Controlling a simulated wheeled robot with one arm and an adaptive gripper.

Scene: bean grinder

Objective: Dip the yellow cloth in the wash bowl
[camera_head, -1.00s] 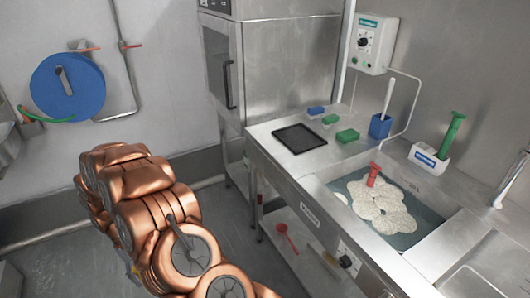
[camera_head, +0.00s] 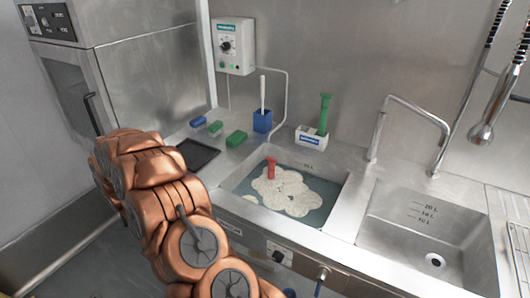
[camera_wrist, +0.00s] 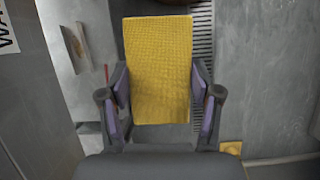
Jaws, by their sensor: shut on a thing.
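In the wrist view my gripper (camera_wrist: 158,108) is shut on the yellow cloth (camera_wrist: 157,70), which stretches flat beyond the fingers. The cloth and gripper do not show in the head view, where only my copper arm is seen at the lower left. The likely wash bowl is the left sink basin (camera_head: 233,188), filled with water and white foam (camera_head: 290,190). A red-handled item (camera_head: 271,167) stands up out of the foam.
An empty sink basin (camera_head: 435,225) with a tap (camera_head: 408,103) lies to the right.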

